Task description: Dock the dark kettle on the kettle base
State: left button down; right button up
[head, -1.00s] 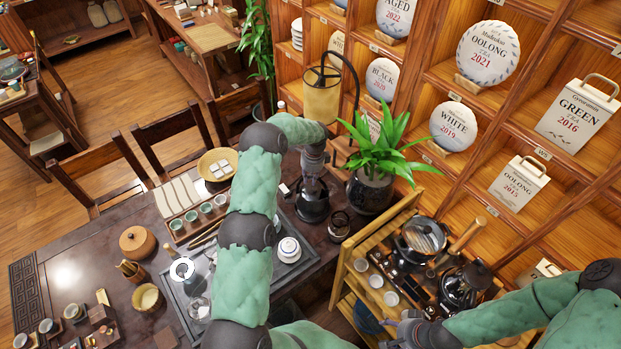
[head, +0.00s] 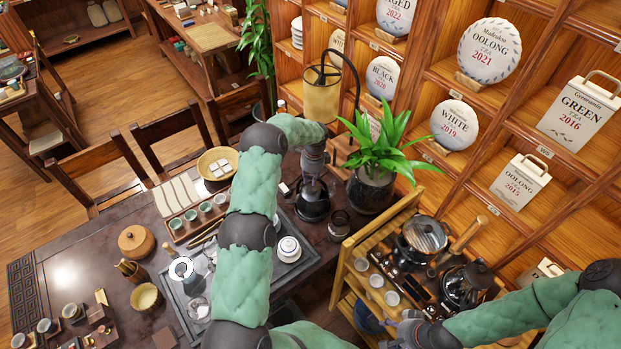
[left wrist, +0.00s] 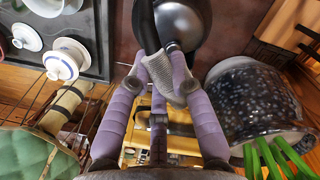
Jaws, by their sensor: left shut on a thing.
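The dark kettle (head: 313,203) is at the right end of the dark tea table, left of the potted plant. My left gripper (head: 313,180) is above it, with the arm reaching over the table. In the left wrist view my left gripper (left wrist: 164,82) is shut on the kettle's handle, and the kettle's rounded black body (left wrist: 184,24) shows just beyond the fingertips. I cannot make out the kettle base; the kettle may hide it, and I cannot tell whether the kettle touches anything below. My right gripper (head: 400,330) is low at the right, by the wooden rack; its fingers are unclear.
The potted plant (head: 372,190) stands close right of the kettle. A small dark jar (head: 339,224) is beside it, and a white lidded cup (head: 288,249) is on the tray to the left. A wooden rack (head: 345,275) with cups and pots stands at the front right.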

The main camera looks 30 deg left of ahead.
pick_arm(q)
jog(key=c, duration=1.4)
grip_release()
jog(key=shift+r, duration=0.1)
jog(key=shift+s, duration=0.1)
jog(key=shift+w+d+r+p, duration=0.15)
jog(key=shift+r+p, duration=0.5)
jog(key=shift+r, duration=1.15)
jog(key=shift+d+r+p, duration=0.1)
jog(key=shift+r+p, duration=0.6)
jog(key=shift+r, duration=1.1)
jog(key=shift+w+d+r+p, duration=0.15)
jog(key=shift+r+p, duration=0.5)
jog(key=shift+r, duration=1.15)
